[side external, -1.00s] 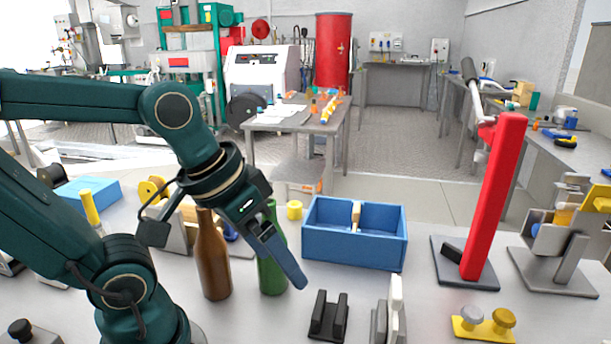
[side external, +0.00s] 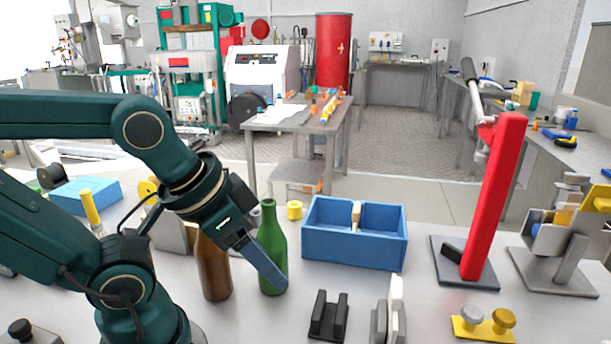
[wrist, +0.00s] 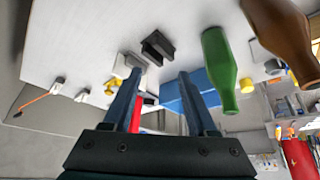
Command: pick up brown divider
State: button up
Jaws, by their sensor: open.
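A light tan-brown divider (side external: 356,213) stands upright across the middle of the open blue box (side external: 352,249). Only its upper end shows above the front wall; the rest is hidden. My gripper (side external: 281,286) is left of the box and lower in the picture, in front of the green bottle, with nothing between its fingers. Its two blue fingers are spread apart in the wrist view (wrist: 158,74). The blue box shows there partly behind the right-hand finger (wrist: 172,92); I cannot make out the divider in that view.
A green bottle (side external: 270,235) and a brown bottle (side external: 213,262) stand close beside my gripper. A black slotted holder (side external: 328,315) and a grey-white stand (side external: 390,315) are in front of the box. A red post (side external: 495,200) rises to its right.

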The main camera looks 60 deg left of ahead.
dwell(0.3)
jog(key=w+a+r+n+t+y, duration=0.1)
jog(key=w+a+r+n, duration=0.1)
jog(key=w+r+n, duration=0.4)
jog(key=n+g+y, duration=0.2)
jog(key=n, duration=0.1)
send_over(357, 209)
jog(key=d, duration=0.2)
notch_tip(357, 209, down, 7)
jog(key=shift+g, duration=0.7)
jog(key=f, duration=0.1)
jog(key=a+f, duration=0.1)
jog(key=f, duration=0.2)
jog(key=shift+s+a+f, duration=0.2)
jog(key=shift+a+f, duration=0.05)
jog(key=shift+f, duration=0.05)
jog(key=shift+x, duration=2.65)
jog(key=shift+s, duration=0.1)
